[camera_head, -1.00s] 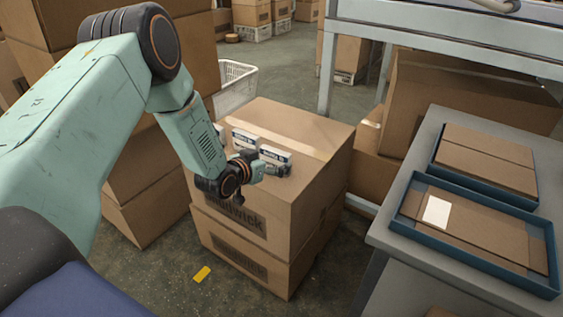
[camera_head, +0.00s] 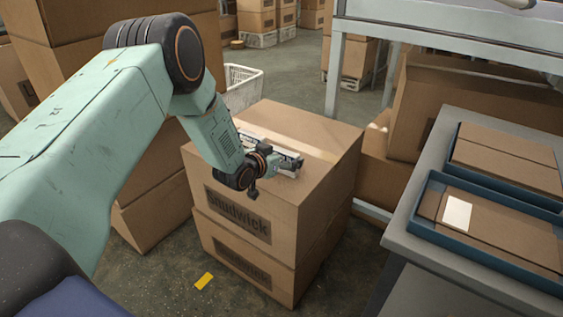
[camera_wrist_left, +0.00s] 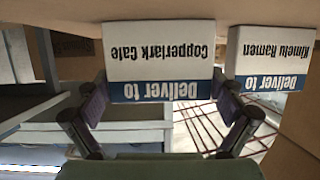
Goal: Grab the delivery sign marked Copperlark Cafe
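In the left wrist view, which is upside down, the white and blue sign reading "Deliver to Copperlark Cafe" (camera_wrist_left: 158,52) stands straight ahead of my left gripper (camera_wrist_left: 162,102). The gripper's two fingers are spread, one near each side edge of this sign, with nothing held between them. Whether they touch the sign cannot be told. In the head view my left gripper (camera_head: 287,161) is low over the top of a cardboard box and largely hides the signs behind it. My right gripper is not in view.
A second sign reading "Deliver to Kimelu Ramen" (camera_wrist_left: 271,58) stands close beside the first. The stacked cardboard boxes (camera_head: 322,177) carry the signs. A grey table (camera_head: 399,236) with blue trays (camera_head: 462,244) is at the right. A white basket (camera_head: 243,92) stands behind.

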